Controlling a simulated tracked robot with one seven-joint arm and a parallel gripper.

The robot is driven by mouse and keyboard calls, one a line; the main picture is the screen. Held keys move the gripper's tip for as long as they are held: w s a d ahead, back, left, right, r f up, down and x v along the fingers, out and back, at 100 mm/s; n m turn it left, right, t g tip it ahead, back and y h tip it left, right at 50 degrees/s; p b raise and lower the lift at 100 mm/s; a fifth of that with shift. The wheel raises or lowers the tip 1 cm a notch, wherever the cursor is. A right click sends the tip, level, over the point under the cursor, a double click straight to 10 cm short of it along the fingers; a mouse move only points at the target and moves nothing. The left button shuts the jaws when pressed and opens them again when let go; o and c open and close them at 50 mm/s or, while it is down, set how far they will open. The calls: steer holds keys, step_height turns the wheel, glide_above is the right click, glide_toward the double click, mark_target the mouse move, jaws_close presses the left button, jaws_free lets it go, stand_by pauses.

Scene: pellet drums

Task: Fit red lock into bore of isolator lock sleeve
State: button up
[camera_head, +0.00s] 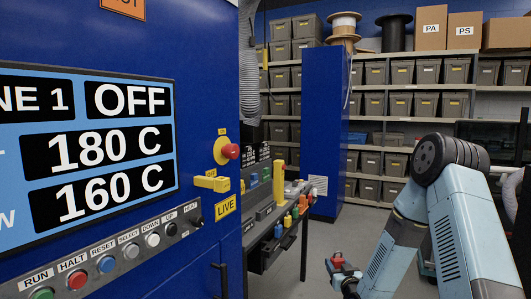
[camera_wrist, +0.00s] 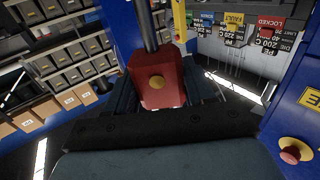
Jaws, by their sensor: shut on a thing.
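The red lock (camera_wrist: 160,75) fills the middle of the wrist view, with a yellow round spot on its face and its dark shackle pointing up. My gripper (camera_wrist: 158,98) is shut on its body, a dark finger on each side. In the head view the red lock (camera_head: 338,260) shows small at the lower right, in my gripper (camera_head: 345,270), well apart from the blue cabinet. A yellow block (camera_head: 212,183) on the cabinet's edge, above the LIVE label, looks like the isolator lock sleeve. Its bore cannot be made out.
A red knob on a yellow base (camera_head: 225,150) stands out above the yellow block; it also shows in the wrist view (camera_wrist: 292,150). A bench with small coloured locks (camera_head: 285,218) runs along the cabinet. Shelves of grey bins (camera_head: 400,105) stand behind. Floor between is clear.

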steer(key=s+a+r+n+g+y, duration=0.1)
steer(key=a+r+n+g+y, duration=0.15)
steer(key=a+r, duration=0.4)
steer(key=s+a+r+n+g+y, duration=0.1)
steer(key=a+r+n+y, duration=0.25)
steer(key=r, duration=0.65)
steer(key=a+r+n+g+y, duration=0.2)
steer(key=a+r+y, duration=0.2)
steer(key=r, duration=0.5)
steer(key=s+a+r+n+g+y, duration=0.1)
steer(key=s+a+r+g, duration=0.1)
steer(key=s+a+r, duration=0.3)
steer(key=s+a+r+n+g+y, duration=0.2)
steer(key=s+a+r, duration=0.4)
steer(key=s+r, duration=0.7)
step_height(320, 180, up, 4)
steer(key=shift+r+g, duration=0.1)
steer(key=shift+g, duration=0.55)
steer(key=shift+d, duration=0.1)
steer(key=shift+w, duration=0.1)
